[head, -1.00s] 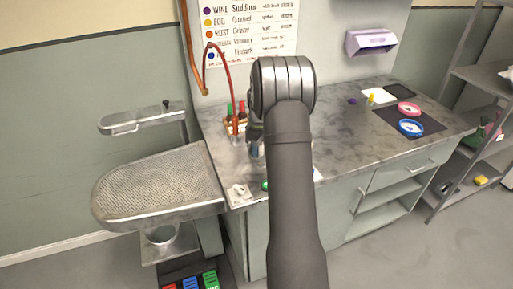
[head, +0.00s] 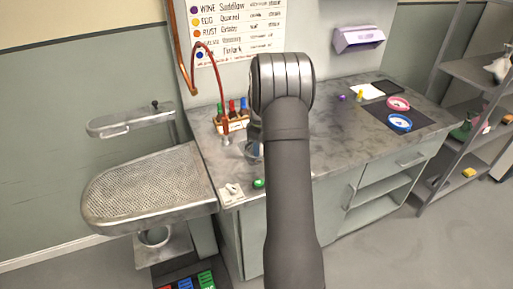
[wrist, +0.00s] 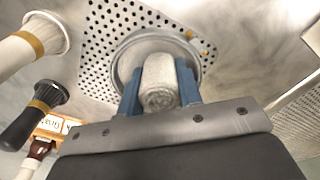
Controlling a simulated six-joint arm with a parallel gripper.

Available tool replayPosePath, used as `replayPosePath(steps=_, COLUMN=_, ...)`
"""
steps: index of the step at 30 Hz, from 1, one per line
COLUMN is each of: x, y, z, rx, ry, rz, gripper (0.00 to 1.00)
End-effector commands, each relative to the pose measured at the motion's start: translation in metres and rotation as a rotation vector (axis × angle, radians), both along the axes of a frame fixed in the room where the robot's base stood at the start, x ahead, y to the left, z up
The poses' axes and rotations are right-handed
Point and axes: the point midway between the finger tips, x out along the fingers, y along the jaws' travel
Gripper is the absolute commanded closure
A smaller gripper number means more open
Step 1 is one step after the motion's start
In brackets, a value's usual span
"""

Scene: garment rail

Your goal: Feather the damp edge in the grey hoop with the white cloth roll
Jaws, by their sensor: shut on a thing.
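My gripper (wrist: 158,88) has blue fingers shut on the white cloth roll (wrist: 159,80), seen end-on in the wrist view. The grey hoop (wrist: 120,56) shows as a round rim behind the roll, over a perforated plate. The roll overlaps the hoop's inside in this view; I cannot tell whether it touches the fabric. The roll and fingers hide much of the hoop's inside, and I cannot make out the damp edge. In the head view my arm hides the hoop and the roll; only a bit of blue by the gripper (head: 256,150) shows.
A rack of bottles (head: 232,122) stands beside the gripper at the back left of the worktop. A perforated board (head: 150,188) adjoins on the left. The worktop's middle right is clear.

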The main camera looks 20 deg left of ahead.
Motion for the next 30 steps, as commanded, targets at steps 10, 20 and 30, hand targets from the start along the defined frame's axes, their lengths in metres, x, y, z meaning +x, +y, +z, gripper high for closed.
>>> replayPosePath(steps=10, x=0.009, y=-0.002, z=0.0, rx=0.001, ry=-0.002, rz=0.0, gripper=0.89)
replayPosePath(steps=20, x=0.022, y=-0.003, z=-0.001, rx=0.001, ry=-0.001, rz=0.0, gripper=0.89)
replayPosePath(steps=30, x=0.022, y=-0.003, z=0.003, rx=0.001, ry=-0.002, rz=0.0, gripper=0.89)
